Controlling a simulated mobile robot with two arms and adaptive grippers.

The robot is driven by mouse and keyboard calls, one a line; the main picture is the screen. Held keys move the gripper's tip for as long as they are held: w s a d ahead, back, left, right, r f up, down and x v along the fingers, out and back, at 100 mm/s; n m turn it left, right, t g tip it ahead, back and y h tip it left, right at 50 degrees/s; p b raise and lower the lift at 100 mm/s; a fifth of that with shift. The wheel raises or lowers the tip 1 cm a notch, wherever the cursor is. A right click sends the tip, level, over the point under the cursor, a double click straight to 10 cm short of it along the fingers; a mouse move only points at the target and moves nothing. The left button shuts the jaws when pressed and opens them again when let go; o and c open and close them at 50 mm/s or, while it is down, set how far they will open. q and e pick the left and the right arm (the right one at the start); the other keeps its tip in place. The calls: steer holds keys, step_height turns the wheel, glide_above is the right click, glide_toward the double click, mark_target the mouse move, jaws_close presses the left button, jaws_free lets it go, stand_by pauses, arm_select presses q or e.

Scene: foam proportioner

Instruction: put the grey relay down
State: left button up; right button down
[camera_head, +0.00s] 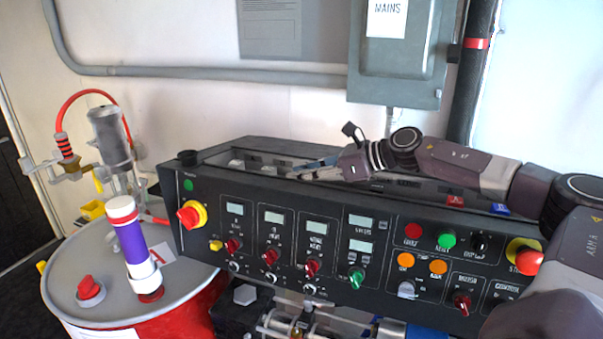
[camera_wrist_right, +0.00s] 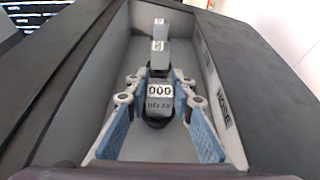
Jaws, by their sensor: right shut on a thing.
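In the head view my right gripper (camera_head: 297,171) reaches into this trough from the right, and the relay is hard to make out there. I cannot tell whether the relay's underside touches the floor. My left gripper is not in view.
More grey blocks (camera_wrist_right: 158,50) stand in line beyond the relay. A red block (camera_head: 455,201) and a blue block (camera_head: 499,209) sit farther right in the trough. The trough walls rise close on both sides. A red drum (camera_head: 190,310) stands left of the panel (camera_head: 330,215).

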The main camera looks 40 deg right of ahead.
steer(key=shift+f+b, duration=0.15)
steer(key=shift+b, duration=0.15)
steer(key=c, duration=1.7)
jaws_free()
steer(key=shift+s+r, duration=0.1)
steer(key=shift+r, duration=0.15)
steer(key=b+v, duration=0.3)
steer(key=shift+s+d+f, duration=0.2)
steer(key=shift+d+f, duration=0.05)
steer(key=shift+d, duration=0.05)
steer(key=shift+r+b+v, duration=0.15)
steer(key=shift+b+v, duration=0.8)
steer(key=shift+v, duration=1.2)
steer(key=shift+r+b+v, duration=0.15)
steer(key=shift+b+v, duration=0.8)
steer(key=shift+v, duration=1.2)
